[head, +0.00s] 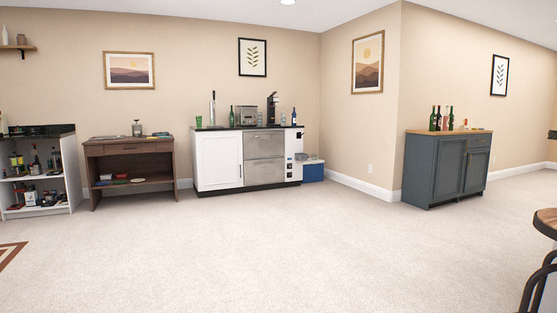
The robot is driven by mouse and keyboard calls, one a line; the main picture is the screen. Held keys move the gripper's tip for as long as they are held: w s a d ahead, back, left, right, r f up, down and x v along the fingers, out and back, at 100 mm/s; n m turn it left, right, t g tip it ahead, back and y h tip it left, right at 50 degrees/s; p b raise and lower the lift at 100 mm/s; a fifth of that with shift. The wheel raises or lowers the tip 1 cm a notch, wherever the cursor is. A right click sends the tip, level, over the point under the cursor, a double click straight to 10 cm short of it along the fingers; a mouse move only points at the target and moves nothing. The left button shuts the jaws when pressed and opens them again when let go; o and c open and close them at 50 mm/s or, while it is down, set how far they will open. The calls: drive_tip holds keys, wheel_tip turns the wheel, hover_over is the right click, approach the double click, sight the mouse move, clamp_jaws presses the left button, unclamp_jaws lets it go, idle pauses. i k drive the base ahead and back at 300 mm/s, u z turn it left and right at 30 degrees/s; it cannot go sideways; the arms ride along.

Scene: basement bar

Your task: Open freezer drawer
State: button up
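Against the back wall stands a white cabinet unit (219,162) with a dark top. Two stainless steel drawer fronts are set in its middle, an upper one (264,144) and a lower one (265,171). Both look closed. I cannot tell from the picture which of them is the freezer drawer. The unit is across the room from me. My gripper is not in view.
Open carpet (270,245) lies between me and the unit. A wooden desk (130,148) and an open shelf (72,175) stand to its left, a blue cooler (313,172) to its right. A blue-grey cabinet (434,170) and a stool (546,222) are at the right.

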sight(270, 169)
drive_tip(key=u, duration=0.05)
drive_tip(key=i, duration=10.05)
drive_tip(key=u, duration=0.8)
